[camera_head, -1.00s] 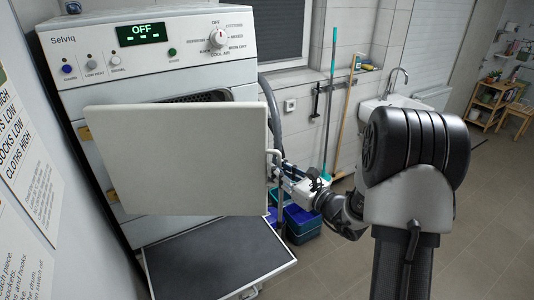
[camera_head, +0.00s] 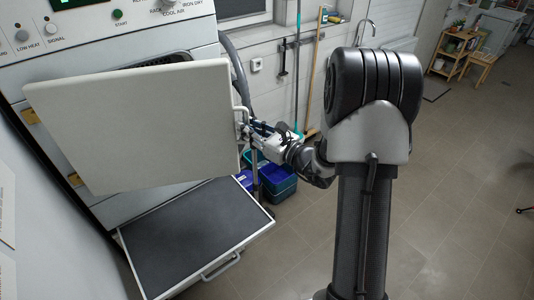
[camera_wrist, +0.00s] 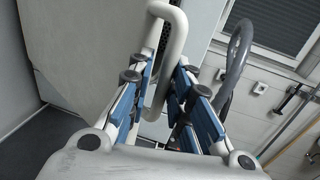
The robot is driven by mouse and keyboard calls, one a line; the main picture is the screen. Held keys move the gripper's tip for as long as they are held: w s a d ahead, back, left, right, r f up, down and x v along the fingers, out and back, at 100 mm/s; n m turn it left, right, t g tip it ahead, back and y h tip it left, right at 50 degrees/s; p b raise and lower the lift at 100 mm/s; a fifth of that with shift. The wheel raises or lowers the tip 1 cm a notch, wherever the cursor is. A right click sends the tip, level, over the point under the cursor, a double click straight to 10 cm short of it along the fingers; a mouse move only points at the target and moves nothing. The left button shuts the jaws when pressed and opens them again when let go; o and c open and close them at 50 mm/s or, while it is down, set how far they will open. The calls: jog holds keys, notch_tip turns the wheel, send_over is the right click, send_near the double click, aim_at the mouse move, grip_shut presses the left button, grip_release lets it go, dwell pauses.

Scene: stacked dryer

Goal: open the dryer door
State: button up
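The dryer door (camera_head: 135,125) is a flat, pale panel. It stands swung out from the white dryer front (camera_head: 150,40), and a little of the dark drum opening shows above its top edge. The door's white looped handle (camera_wrist: 176,40) is at its right edge in the head view.
Below the door a dark-topped pull-out surface (camera_head: 195,235) with a front handle sticks out. Blue bins (camera_head: 278,183) stand beside it. A grey hose (camera_head: 238,72) and poles (camera_head: 312,75) are by the back wall. The floor at right is open.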

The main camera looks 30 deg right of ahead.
jog(key=s+p, duration=0.2)
jog(key=s, duration=1.4)
jog(key=shift+s+a+r, duration=0.15)
jog(key=shift+a+r, duration=0.05)
jog(key=shift+a, duration=0.15)
dwell(0.5)
jog(key=s+p, duration=0.1)
jog(key=p, duration=0.3)
jog(key=shift+d+f+p, duration=0.1)
jog(key=shift+d+p, duration=0.05)
jog(key=shift+p, duration=0.15)
jog(key=shift+s+a+p, duration=0.3)
jog(key=shift+s+p, duration=0.5)
jog(key=shift+p, duration=1.8)
jog(key=shift+c, duration=0.5)
